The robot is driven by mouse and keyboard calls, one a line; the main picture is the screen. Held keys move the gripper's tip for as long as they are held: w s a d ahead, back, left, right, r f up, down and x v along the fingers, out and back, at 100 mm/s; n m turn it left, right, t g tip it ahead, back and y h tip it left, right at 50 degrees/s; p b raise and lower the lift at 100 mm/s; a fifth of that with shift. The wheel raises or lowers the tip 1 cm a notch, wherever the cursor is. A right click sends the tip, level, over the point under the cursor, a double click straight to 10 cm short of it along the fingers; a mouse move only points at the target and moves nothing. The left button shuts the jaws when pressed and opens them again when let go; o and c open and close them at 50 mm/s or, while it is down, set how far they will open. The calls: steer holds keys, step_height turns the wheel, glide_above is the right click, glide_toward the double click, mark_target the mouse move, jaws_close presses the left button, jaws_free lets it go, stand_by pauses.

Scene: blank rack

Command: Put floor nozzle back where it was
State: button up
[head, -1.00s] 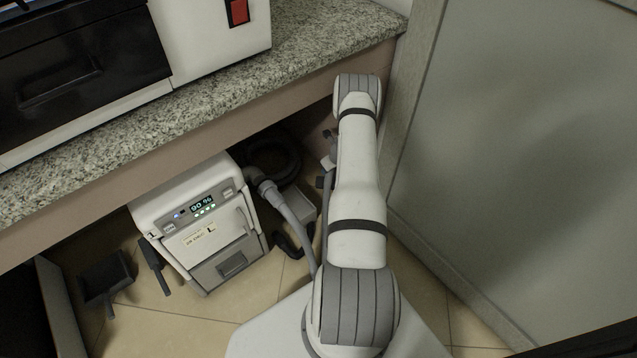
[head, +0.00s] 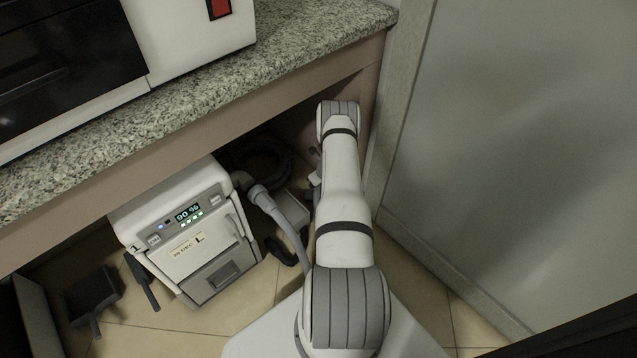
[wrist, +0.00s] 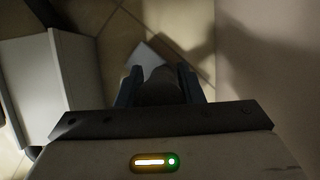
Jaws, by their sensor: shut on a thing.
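My gripper (wrist: 158,88) is shut on a dark grey, round-sided piece (wrist: 160,86) in the wrist view, which I take to be the floor nozzle. Its far end is in shadow, and a pale pointed shape beyond it may be part of it or a lit patch of floor. In the head view my arm reaches under the counter and hides most of the gripper and the nozzle. A white-and-grey machine (head: 190,232) with a lit "90 %" display stands under the counter, left of my arm. Its grey hose (head: 284,221) runs toward my arm.
A dark pan-like tool (head: 92,291) and a dark narrow tool (head: 142,282) lie left of the machine. A grey box (head: 292,208) and a black coil (head: 262,158) sit between machine and arm. The granite counter (head: 290,60) is overhead; a wall panel (head: 490,160) stands right.

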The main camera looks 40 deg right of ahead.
steer(key=shift+r, duration=0.1)
steer(key=o, duration=1)
steer(key=shift+o, duration=0.2)
steer(key=shift+r, duration=0.25)
steer(key=p+v, duration=0.4)
steer(key=v, duration=0.7)
steer(key=shift+s+r, duration=0.2)
steer(key=shift+r, duration=0.05)
